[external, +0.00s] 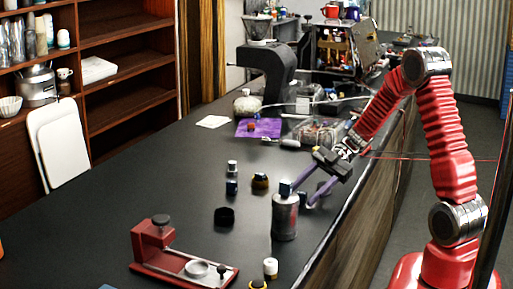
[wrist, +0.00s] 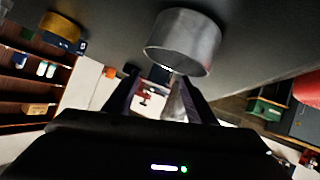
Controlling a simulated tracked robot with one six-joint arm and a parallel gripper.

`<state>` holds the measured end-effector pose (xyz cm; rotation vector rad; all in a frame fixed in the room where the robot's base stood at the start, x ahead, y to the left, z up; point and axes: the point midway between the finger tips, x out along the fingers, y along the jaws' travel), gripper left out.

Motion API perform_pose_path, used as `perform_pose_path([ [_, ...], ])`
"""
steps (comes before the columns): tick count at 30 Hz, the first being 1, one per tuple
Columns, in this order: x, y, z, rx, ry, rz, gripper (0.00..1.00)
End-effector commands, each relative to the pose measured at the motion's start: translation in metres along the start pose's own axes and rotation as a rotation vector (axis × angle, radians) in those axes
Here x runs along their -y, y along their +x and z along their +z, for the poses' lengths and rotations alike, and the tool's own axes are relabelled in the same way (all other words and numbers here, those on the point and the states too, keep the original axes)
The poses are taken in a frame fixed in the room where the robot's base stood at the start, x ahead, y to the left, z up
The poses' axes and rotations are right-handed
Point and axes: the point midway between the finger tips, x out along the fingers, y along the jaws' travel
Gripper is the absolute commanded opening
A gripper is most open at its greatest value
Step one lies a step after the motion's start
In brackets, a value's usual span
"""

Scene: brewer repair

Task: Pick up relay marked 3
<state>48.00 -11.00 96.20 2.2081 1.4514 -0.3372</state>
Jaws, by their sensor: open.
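My gripper (external: 305,192) is open, with its two dark fingers pointing down and left at a grey metal canister (external: 285,217) on the dark counter. A small blue block (external: 286,188) appears at the canister's top, close to the left finger; I cannot tell whether it touches. I can read no number on any piece, so I cannot tell which is relay 3. In the tilted wrist view, the canister (wrist: 183,42) is just beyond the fingers of my gripper (wrist: 160,78). A blurred grey shape (wrist: 176,105) shows between the fingers, but I cannot tell what it is.
A red stand (external: 165,250) is at the front left. A white-topped piece (external: 270,267) is near the front edge. The left-middle counter is clear.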

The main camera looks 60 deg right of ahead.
Motion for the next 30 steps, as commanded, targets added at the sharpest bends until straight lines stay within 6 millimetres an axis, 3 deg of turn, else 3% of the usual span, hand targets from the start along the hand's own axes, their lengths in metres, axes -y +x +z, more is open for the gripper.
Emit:
perform_pose_path([
  [9, 0.0000, -0.0004, -0.0001, 0.000, 0.000, 0.000, 0.50],
  [30, 0.0000, -0.0003, 0.0000, 0.000, 0.000, 0.000, 0.01],
])
